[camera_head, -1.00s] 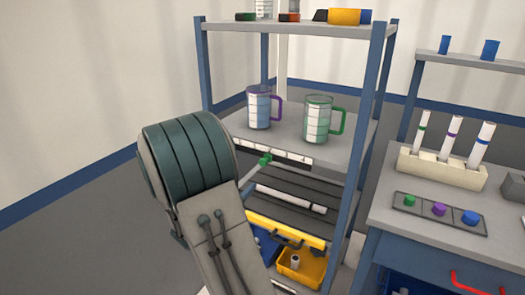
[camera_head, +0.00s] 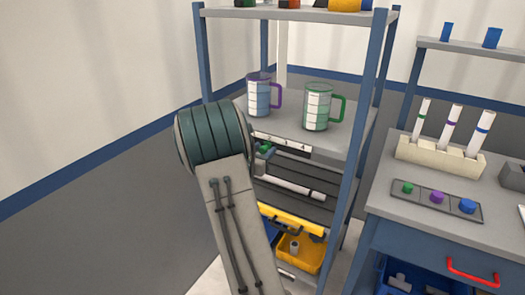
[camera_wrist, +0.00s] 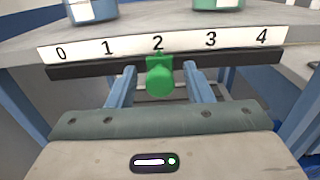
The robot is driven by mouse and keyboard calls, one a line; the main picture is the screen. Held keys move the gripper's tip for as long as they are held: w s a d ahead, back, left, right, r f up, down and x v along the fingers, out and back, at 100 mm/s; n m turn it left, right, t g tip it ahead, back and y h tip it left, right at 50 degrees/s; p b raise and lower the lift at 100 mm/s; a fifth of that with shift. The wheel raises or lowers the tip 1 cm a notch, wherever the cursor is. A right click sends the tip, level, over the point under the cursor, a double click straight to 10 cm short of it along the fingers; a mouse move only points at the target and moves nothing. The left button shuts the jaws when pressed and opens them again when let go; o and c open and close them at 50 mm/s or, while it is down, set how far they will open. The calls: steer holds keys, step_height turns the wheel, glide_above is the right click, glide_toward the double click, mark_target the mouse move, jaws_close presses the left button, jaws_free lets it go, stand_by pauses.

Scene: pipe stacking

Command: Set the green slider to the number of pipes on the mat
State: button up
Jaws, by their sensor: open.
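The green slider (camera_wrist: 160,78) sits on a dark rail under a white number strip (camera_wrist: 160,44) marked 0 to 4. Its pointer is at 2. My gripper (camera_wrist: 161,72) is open, with one blue finger on each side of the slider and a visible gap on both sides. In the head view the slider (camera_head: 264,149) is partly hidden by my arm and gripper. On the shelf below lies a dark grooved mat (camera_head: 318,209) with a white pipe (camera_head: 290,187) across it. My arm covers the mat's left part, so the full count cannot be told.
A purple-handled mug (camera_head: 259,97) and a green-handled mug (camera_head: 318,108) stand on the shelf above the rail. A yellow bin (camera_head: 301,256) sits below. Blue shelf posts (camera_head: 358,120) flank the space. A bench (camera_head: 400,215) with tubes and buttons stands at the right.

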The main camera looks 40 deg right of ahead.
jaws_close()
steer(key=w+a, duration=0.2)
steer(key=w, duration=0.3)
steer(key=shift+w, duration=0.35)
steer(key=shift+a, duration=0.1)
jaws_free()
steer(key=shift+a, duration=0.1)
steer(key=v, duration=1.3)
steer(key=shift+s+a+b, duration=0.25)
steer(key=shift+a+b, duration=0.1)
steer(key=shift+b, duration=0.05)
